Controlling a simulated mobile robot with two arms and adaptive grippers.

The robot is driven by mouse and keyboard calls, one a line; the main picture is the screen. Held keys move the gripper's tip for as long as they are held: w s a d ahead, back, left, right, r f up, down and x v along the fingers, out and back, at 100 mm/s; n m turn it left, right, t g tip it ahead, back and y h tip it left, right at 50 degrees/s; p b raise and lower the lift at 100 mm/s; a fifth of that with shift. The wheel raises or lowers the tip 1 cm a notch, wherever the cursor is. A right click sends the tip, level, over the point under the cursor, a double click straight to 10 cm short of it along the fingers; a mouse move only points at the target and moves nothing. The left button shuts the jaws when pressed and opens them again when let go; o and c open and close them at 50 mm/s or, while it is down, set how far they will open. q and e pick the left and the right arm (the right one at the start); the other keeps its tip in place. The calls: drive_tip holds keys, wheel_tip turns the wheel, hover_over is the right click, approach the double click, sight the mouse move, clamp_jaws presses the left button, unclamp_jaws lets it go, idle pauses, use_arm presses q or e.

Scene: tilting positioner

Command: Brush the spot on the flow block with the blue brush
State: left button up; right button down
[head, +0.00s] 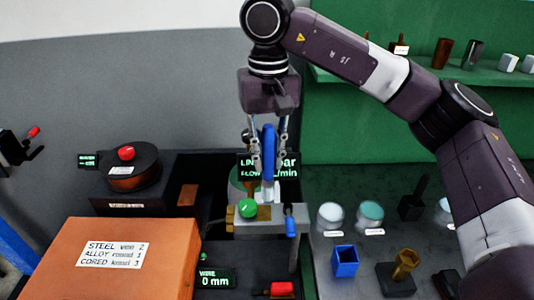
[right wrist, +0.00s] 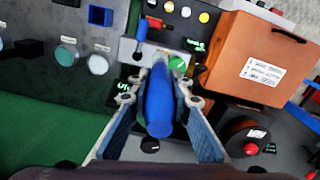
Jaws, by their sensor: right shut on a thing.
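My right gripper (head: 268,165) points down and is shut on the blue brush (head: 269,142). In the right wrist view the brush's thick blue handle (right wrist: 159,104) lies between the two fingers. The flow block (head: 270,213) is a pale metal block just below the gripper, with a green knob (head: 248,208) and a blue lever (head: 291,226). A small gap seems to separate brush and block; I cannot tell whether they touch. The spot cannot be made out.
An orange case (head: 120,262) stands at the front left, with a spool with a red knob (head: 133,168) behind it. Lidded jars (head: 330,216), a blue cup (head: 345,262) and a brass piece (head: 405,264) stand right of the block. A green shelf (head: 430,82) is behind.

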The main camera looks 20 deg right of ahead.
sight(267, 182)
drive_tip(key=shift+f+b, duration=0.5)
drive_tip(key=shift+f, duration=0.45)
drive_tip(key=shift+w+f+b, duration=0.2)
drive_tip(key=shift+f+b, duration=0.1)
drive_tip(key=shift+f, duration=0.25)
wheel_tip(267, 182, down, 3)
drive_tip(key=shift+w+r+b, duration=0.1)
drive_tip(key=shift+r+b, duration=0.1)
drive_tip(key=shift+b, duration=0.75)
drive_tip(key=shift+f+b, duration=0.3)
drive_tip(key=shift+f, duration=0.35)
drive_tip(key=shift+f+b, duration=0.25)
drive_tip(key=shift+b, duration=0.15)
use_arm(q)
drive_tip(key=shift+s+f, duration=0.1)
drive_tip(key=shift+f, duration=2.6)
use_arm(e)
drive_tip(key=shift+f, duration=0.1)
use_arm(q)
drive_tip(key=shift+w, duration=0.25)
